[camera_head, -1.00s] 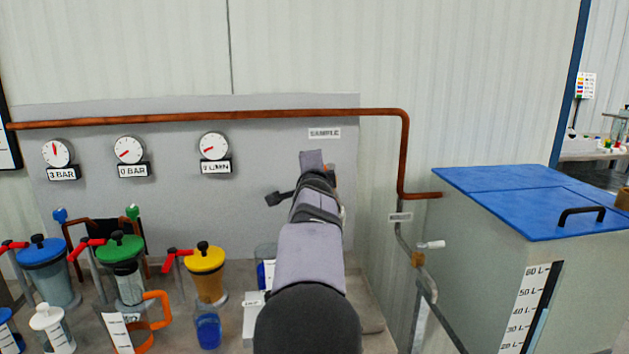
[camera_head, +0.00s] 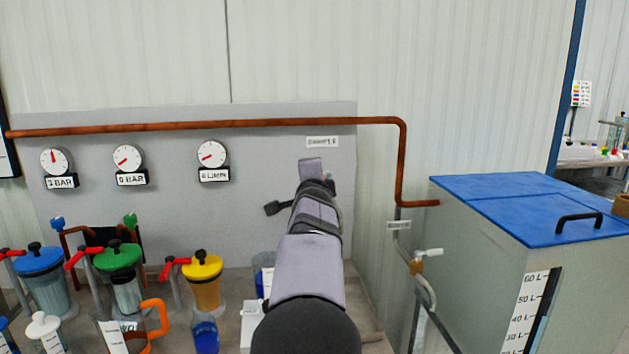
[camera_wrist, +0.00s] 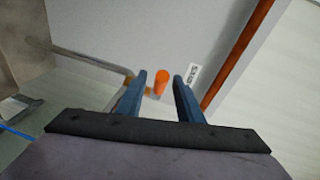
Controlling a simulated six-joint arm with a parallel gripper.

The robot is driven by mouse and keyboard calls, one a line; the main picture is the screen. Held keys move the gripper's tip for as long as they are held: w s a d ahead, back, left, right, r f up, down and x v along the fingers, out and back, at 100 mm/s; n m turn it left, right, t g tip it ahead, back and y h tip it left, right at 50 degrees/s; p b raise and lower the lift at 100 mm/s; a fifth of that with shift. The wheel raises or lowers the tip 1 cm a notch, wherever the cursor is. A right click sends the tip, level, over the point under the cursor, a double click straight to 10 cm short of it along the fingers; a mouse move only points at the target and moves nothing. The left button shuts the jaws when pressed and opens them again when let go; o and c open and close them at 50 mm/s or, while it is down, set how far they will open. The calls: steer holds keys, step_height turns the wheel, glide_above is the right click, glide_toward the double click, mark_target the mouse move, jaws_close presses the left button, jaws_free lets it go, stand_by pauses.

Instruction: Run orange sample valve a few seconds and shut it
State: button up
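The orange sample valve handle (camera_wrist: 161,83) stands between my gripper's two blue fingers in the wrist view, near the tips. My gripper (camera_wrist: 159,76) is open, with a gap visible on each side of the handle. In the head view my arm covers most of the valve and the fingers, below the SAMPLE label (camera_head: 322,142). The label also shows beside the right finger in the wrist view (camera_wrist: 193,75). Whether the valve is open or any liquid flows cannot be seen.
Three gauges (camera_head: 130,158) sit on the grey panel, labelled about 3 bar, 0 bar and 0 L/min. Blue, green and yellow-lidded pumps (camera_head: 118,257) and an orange-handled jug (camera_head: 155,320) stand left. A blue-lidded tank (camera_head: 530,205) stands right. A copper pipe (camera_head: 230,124) crosses above.

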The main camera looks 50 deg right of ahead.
steer(key=f+v, duration=0.1)
steer(key=v, duration=0.5)
steer(key=shift+s+a+r, duration=0.2)
steer(key=shift+a+r, duration=0.05)
steer(key=shift+r, duration=0.25)
steer(key=w+d+r+m+g+h+p, duration=0.35)
steer(key=w+r+m+p, duration=0.4)
steer(key=m+p, duration=0.5)
steer(key=s+a+f+m+g+p, duration=0.2)
steer(key=a+f+m+g+p, duration=0.3)
steer(key=f+m+g+p, duration=0.7)
steer(key=shift+s+d+r+m+t+h+p, duration=0.15)
steer(key=shift+d+r+m+t+p, duration=0.25)
steer(key=shift+d+r, duration=0.4)
steer(key=shift+s+d+r+m+t+h+p, duration=0.15)
steer(key=shift+d+r+m+t+p, duration=0.3)
steer(key=shift+d, duration=0.6)
steer(key=shift+s+d+r+m+t+h+p, duration=0.15)
steer(key=shift+d+r+m+t+p, duration=0.2)
steer(key=shift+d+r, duration=0.5)
steer(key=shift+d+f+p, duration=0.15)
steer(key=shift+d+p, duration=0.05)
steer(key=shift+d, duration=0.35)
steer(key=shift+d+f+p, duration=0.15)
steer(key=shift+d+p, duration=0.05)
steer(key=shift+d, duration=0.3)
